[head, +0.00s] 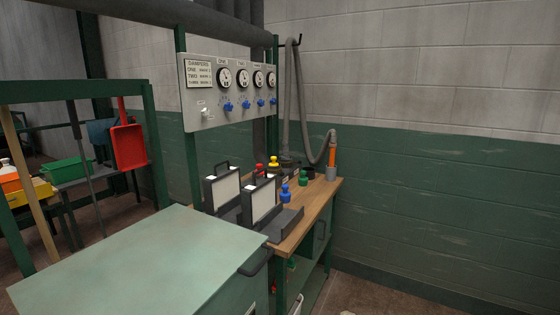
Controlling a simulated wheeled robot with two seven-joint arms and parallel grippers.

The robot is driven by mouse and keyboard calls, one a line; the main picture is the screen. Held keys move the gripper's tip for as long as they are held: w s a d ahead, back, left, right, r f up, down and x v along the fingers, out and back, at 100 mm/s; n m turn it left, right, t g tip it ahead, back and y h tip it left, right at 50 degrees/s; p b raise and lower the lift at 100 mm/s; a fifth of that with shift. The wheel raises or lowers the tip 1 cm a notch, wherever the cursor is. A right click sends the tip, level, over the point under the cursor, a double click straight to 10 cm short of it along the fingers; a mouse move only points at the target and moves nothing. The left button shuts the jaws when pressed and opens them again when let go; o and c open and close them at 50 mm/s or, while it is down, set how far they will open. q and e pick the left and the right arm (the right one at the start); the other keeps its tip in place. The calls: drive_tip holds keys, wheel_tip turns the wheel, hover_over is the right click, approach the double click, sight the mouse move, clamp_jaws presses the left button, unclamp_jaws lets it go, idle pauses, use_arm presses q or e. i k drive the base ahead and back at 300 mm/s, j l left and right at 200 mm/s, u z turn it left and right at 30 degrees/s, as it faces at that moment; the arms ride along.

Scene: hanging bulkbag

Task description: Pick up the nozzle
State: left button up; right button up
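The nozzle (333,154) looks like an upright orange tube at the right end of the wooden workbench (318,205). Its lower end sits in a grey holder (332,173). A grey flexible hose (304,110) hangs from a dark hook by the wall and curves down beside the nozzle. The hose seems to join it near its top. Neither of my grippers is in view.
A light green cabinet top (140,262) fills the near left. Two framed filter-like panels (262,199) and coloured knobs, one blue (285,194), stand on the bench. A gauge panel (230,92) hangs above. The floor at lower right looks mostly free.

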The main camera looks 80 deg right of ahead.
sight(332, 146)
drive_tip(key=z, duration=3.05)
drive_tip(key=i+l+z, duration=0.25)
drive_tip(key=i+l, duration=0.8)
drive_tip(key=i, duration=0.1)
